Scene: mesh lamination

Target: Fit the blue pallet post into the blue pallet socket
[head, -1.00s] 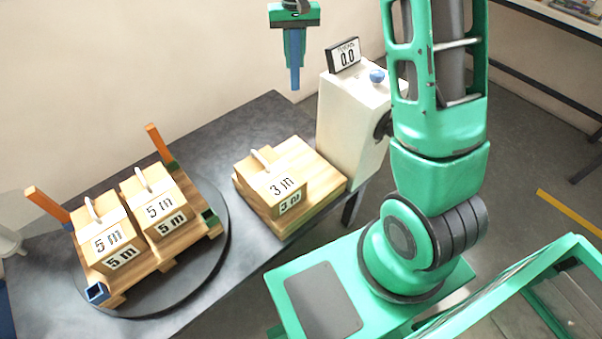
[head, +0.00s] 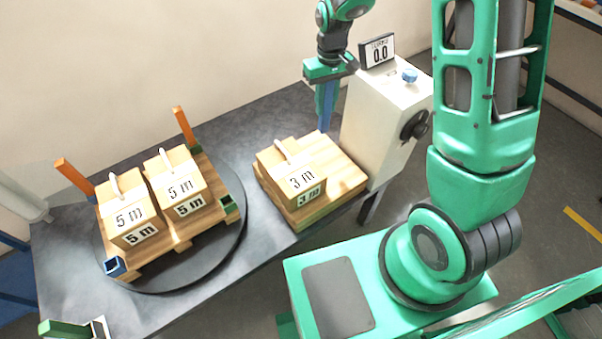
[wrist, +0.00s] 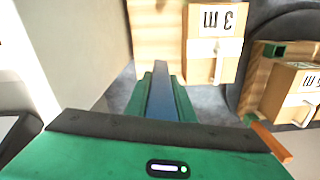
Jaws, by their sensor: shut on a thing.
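My gripper (head: 326,84) is shut on the blue pallet post (head: 327,112), which hangs upright, tip down, at the table's back edge beside the white machine. In the wrist view the post (wrist: 161,95) lies between the green fingers (wrist: 161,100) and points away from the camera. The blue pallet socket (head: 115,267) is an open square at the front left corner of the wooden pallet on the dark turntable. The post is well apart from it, to the right and behind. The blue socket does not show in the wrist view.
Two 5 m blocks (head: 132,219) stand on the pallet (head: 190,238). Orange posts (head: 75,178) rise at its far corners, and a green socket (head: 230,206) is at its right corner. A 3 m block (head: 300,180) on boards and the white machine (head: 385,125) stand to the right.

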